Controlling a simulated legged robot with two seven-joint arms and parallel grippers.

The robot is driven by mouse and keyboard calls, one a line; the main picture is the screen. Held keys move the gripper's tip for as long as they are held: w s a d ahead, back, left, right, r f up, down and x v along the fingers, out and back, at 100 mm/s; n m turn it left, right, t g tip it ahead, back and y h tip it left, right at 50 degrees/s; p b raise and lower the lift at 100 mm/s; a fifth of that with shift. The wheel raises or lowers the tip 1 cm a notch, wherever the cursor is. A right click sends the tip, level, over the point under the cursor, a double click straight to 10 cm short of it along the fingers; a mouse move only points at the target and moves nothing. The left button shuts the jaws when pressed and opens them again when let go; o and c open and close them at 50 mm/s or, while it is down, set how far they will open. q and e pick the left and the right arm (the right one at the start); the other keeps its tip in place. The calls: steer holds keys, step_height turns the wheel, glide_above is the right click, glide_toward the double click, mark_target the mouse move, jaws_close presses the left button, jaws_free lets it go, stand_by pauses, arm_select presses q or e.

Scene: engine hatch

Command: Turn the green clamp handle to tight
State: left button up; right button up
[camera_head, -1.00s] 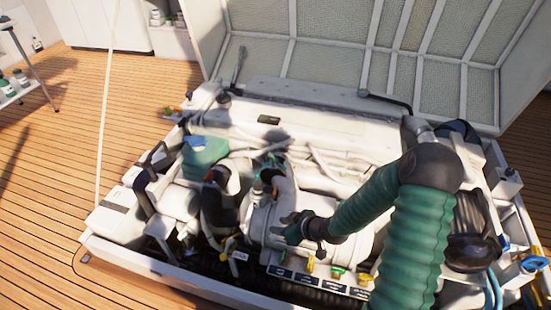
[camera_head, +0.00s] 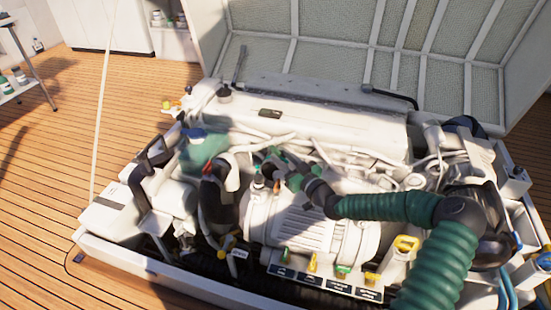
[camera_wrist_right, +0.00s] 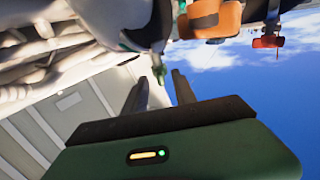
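A small green handle-like piece (camera_wrist_right: 158,68) shows in the right wrist view, just past the fingertips and hanging by a dark and white pipe; I take it for the green clamp handle. My right gripper (camera_wrist_right: 160,85) has its two dark fingers apart, with nothing seen between them. In the head view my right gripper (camera_head: 272,160) reaches over the middle of the engine, beside the black hose with the orange band. There the handle cannot be told apart from the gripper. Whether a finger touches it is unclear. My left gripper is not in view.
An orange part (camera_wrist_right: 208,20) and a red handle (camera_wrist_right: 268,42) show close by in the wrist view. Yellow valve handles and a green one (camera_head: 342,271) stand above labels at the engine's front. A teal tank (camera_head: 203,150) lies left. The raised hatch (camera_head: 330,60) stands behind.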

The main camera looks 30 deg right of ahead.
mark_target(280, 155)
steer(key=w+b, duration=0.1)
steer(key=w, duration=0.3)
steer(key=shift+w+a, duration=0.1)
steer(key=shift+w, duration=0.1)
jaws_close()
